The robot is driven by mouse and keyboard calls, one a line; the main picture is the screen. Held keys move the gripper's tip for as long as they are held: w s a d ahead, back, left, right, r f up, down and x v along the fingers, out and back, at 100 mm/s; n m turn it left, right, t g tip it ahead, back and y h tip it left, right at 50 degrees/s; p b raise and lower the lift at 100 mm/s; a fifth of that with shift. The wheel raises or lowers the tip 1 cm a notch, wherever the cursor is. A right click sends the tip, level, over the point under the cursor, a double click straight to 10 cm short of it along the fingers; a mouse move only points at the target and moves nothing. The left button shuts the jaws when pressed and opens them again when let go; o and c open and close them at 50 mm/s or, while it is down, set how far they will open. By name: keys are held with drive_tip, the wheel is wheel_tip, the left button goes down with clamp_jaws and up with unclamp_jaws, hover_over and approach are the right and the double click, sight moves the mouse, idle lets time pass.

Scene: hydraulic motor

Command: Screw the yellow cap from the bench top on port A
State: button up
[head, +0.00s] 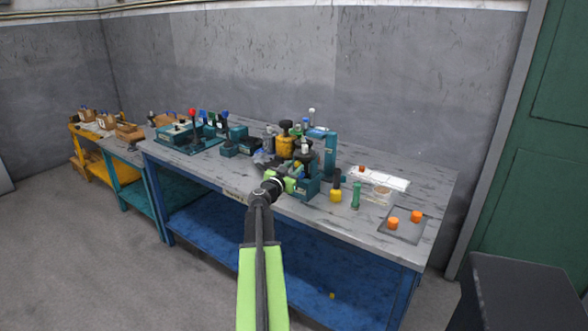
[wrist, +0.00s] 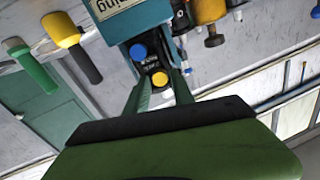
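A teal hydraulic unit (head: 306,187) stands on the bench top near its front edge; its teal body with a lettered plate also fills the top of the wrist view (wrist: 140,22). A blue round cap (wrist: 138,51) sits on its dark port block. The yellow cap (wrist: 160,79) shows face-on just below the blue one, at the port block. My gripper (wrist: 163,76) has its two green fingers close on either side of the yellow cap, and seems shut on it. The cap's far side and the port behind it are hidden. In the head view my gripper (head: 284,181) is at the unit's left side.
A yellow-headed tool (head: 336,193) and a green cylinder (head: 356,194) stand right of the unit. Orange caps (head: 393,223) sit on a dark mat (head: 405,234) at the bench's right end. Several bottles and devices crowd behind and left. A small yellow piece (head: 332,295) lies below on the blue shelf.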

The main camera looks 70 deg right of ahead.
idle(0.3)
drive_tip(key=n, duration=1)
clamp_jaws()
idle(0.4)
